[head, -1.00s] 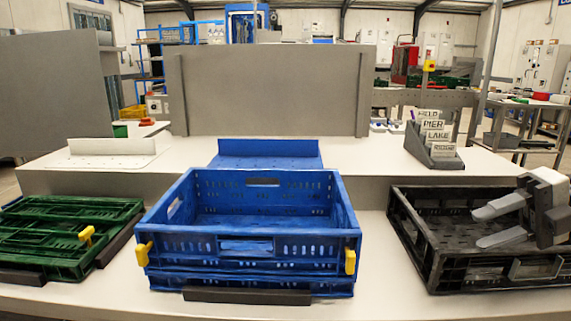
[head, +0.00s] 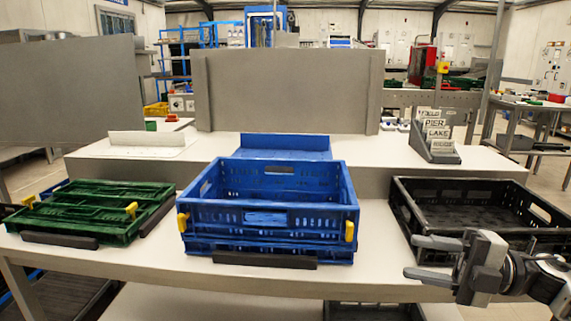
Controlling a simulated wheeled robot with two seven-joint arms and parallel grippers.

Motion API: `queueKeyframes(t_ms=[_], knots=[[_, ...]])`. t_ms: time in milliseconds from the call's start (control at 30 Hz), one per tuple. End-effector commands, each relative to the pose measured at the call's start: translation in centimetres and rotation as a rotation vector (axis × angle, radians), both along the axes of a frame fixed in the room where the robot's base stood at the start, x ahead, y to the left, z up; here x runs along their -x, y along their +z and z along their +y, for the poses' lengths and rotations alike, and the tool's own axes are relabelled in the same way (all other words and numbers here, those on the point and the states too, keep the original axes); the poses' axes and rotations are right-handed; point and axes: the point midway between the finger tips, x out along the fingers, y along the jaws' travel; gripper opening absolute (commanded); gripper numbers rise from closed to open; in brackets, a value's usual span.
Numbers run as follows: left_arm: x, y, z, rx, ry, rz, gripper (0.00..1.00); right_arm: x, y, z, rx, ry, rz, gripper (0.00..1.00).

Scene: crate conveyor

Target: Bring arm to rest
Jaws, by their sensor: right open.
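My right gripper (head: 432,259) is at the lower right of the head view, in front of the black crate (head: 404,216). Its two fingers point left and stand apart with nothing between them. It hides part of the black crate's front wall. The rest of my right arm runs off the right edge. My left gripper is not in view.
A blue crate (head: 270,220) with yellow clips stands in the middle of the white table (head: 160,258). A green folded crate (head: 95,212) lies at the left. A grey holder with cards (head: 436,150) stands on the raised back ledge.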

Motion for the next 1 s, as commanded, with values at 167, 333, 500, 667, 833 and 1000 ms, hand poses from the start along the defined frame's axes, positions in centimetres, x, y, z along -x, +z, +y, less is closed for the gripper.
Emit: queueKeyframes(t_ms=[167, 333, 500, 667, 833, 1000], knots=[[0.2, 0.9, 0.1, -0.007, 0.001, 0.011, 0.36, 0.1, -3.0, 4.6, -0.305, -0.202, 0.204, 0.42], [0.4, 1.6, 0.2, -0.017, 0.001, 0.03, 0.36, 2.2, -9.4, 6.9, -0.606, -0.586, 0.639, 0.42], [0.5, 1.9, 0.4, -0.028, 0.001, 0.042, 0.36, 8.8, -17.4, 7.9, -0.718, -0.944, 1.153, 0.42], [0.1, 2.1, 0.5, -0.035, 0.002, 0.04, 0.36, 14.3, -21.1, 9.0, -0.714, -1.101, 1.451, 0.42], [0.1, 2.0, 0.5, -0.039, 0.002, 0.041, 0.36, 16.4, -22.3, 9.5, -0.702, -1.146, 1.557, 0.42], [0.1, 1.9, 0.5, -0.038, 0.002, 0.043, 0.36, 16.4, -22.4, 9.5, -0.7, -1.148, 1.559, 0.42]])
